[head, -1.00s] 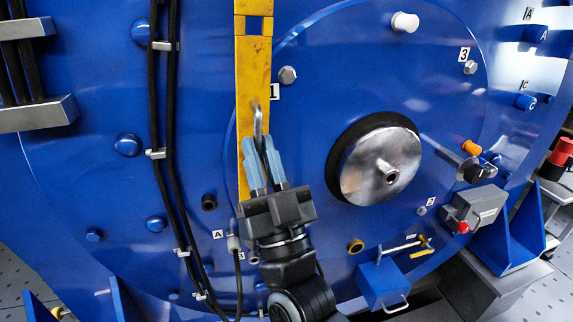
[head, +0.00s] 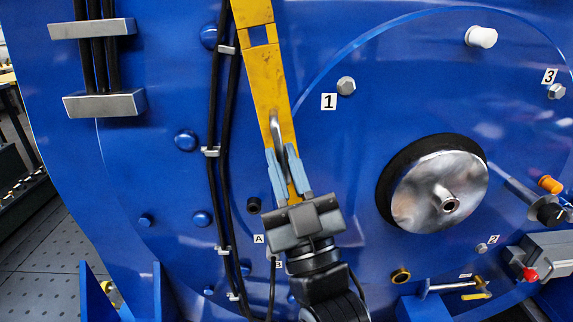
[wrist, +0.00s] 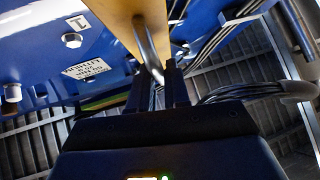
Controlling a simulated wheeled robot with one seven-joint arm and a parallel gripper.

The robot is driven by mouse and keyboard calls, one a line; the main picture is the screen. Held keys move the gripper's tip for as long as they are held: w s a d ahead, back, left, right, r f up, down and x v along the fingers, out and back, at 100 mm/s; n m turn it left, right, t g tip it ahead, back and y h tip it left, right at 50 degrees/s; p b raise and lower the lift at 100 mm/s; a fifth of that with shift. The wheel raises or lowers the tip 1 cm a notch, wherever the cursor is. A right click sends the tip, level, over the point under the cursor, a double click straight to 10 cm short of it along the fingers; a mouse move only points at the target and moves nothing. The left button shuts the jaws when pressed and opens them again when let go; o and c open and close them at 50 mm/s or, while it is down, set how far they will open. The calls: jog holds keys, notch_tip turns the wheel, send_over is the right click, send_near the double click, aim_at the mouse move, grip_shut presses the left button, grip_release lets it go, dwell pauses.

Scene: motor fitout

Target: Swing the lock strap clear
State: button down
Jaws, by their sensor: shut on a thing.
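The yellow lock strap (head: 266,75) hangs from above the top edge of the head view, in front of the blue motor face, its lower end tilted to the right. It carries a bent metal handle (head: 275,128) near its lower end. My gripper (head: 288,165) is shut on this handle, with its pale blue fingers on either side of it. In the wrist view the strap (wrist: 132,12) runs up overhead and the handle (wrist: 149,52) goes down between the dark fingers (wrist: 160,85). The strap's top end is out of view.
Black cables (head: 222,130) run down the face just left of the strap. A round metal hub (head: 438,190) protrudes to the right. Bolt 1 (head: 346,86) and its label (head: 329,102) lie uncovered right of the strap. Blue studs (head: 186,140) stick out at left.

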jog(key=c, duration=1.2)
grip_release()
jog(key=shift+a, duration=0.15)
jog(key=shift+o, duration=0.2)
jog(key=shift+f, duration=0.1)
jog(key=b+v, duration=0.2)
jog(key=v, duration=0.5)
jog(key=shift+s+f, duration=0.2)
jog(key=shift+s, duration=0.05)
jog(key=s+d+f+m+g+h+p, duration=0.1)
jog(key=s+d+f+m+g+h, duration=0.15)
jog(key=s+d+f, duration=0.45)
jog(key=s+d+f+m+g+h, duration=0.1)
jog(key=s+d+f+m+h, duration=0.1)
jog(key=s+d+f+h, duration=0.35)
jog(key=s+d+m+g, duration=0.1)
jog(key=s+d+g, duration=0.2)
jog(key=s, duration=0.8)
jog(key=s+d+f+m+g+h+p, duration=0.1)
jog(key=s+d+g, duration=0.2)
jog(key=s, duration=0.8)
